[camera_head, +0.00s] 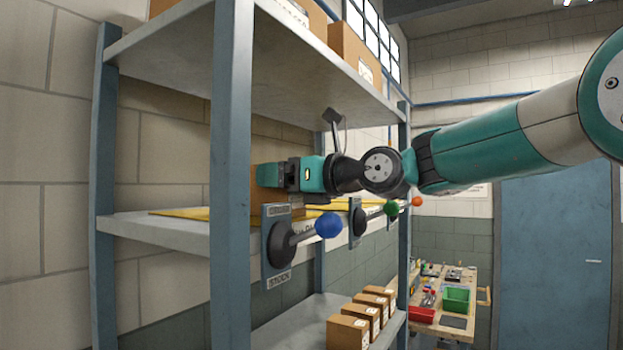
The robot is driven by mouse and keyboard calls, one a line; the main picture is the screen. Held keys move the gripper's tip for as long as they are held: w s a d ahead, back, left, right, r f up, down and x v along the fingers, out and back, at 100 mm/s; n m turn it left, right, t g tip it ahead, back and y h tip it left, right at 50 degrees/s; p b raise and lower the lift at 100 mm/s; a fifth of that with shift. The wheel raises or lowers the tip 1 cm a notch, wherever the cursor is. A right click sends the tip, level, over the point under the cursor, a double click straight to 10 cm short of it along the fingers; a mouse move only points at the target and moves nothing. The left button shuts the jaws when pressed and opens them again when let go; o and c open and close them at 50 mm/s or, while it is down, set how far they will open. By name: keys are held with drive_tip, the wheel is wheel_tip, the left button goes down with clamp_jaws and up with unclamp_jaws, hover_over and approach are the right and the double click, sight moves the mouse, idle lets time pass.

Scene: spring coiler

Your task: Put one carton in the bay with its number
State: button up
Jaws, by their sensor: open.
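A brown carton (258,206) is on the middle shelf (165,232), partly hidden behind the blue-grey front post and my gripper. My gripper (268,176) is open and reaches in from the right, level with the carton and right up against it in the picture. I cannot tell whether its fingers touch the carton or stand around it. Yellow marking (185,213) runs along the middle shelf. Several more cartons (348,331) with small white labels stand in a row on the lower shelf. No carton or bay number is readable.
Levers with a blue knob (328,225), a green knob (391,208) and an orange knob (417,201) stick out from the middle shelf's front edge, below my arm. The front post (231,120) stands left of my gripper. Larger boxes (349,52) sit on the top shelf. A workbench (458,290) stands behind.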

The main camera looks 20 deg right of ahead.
drive_tip(key=b+v, duration=0.3)
drive_tip(key=v, duration=0.8)
drive_tip(key=shift+s, duration=0.15)
drive_tip(key=shift+d+f, duration=0.1)
drive_tip(key=shift+d, duration=0.05)
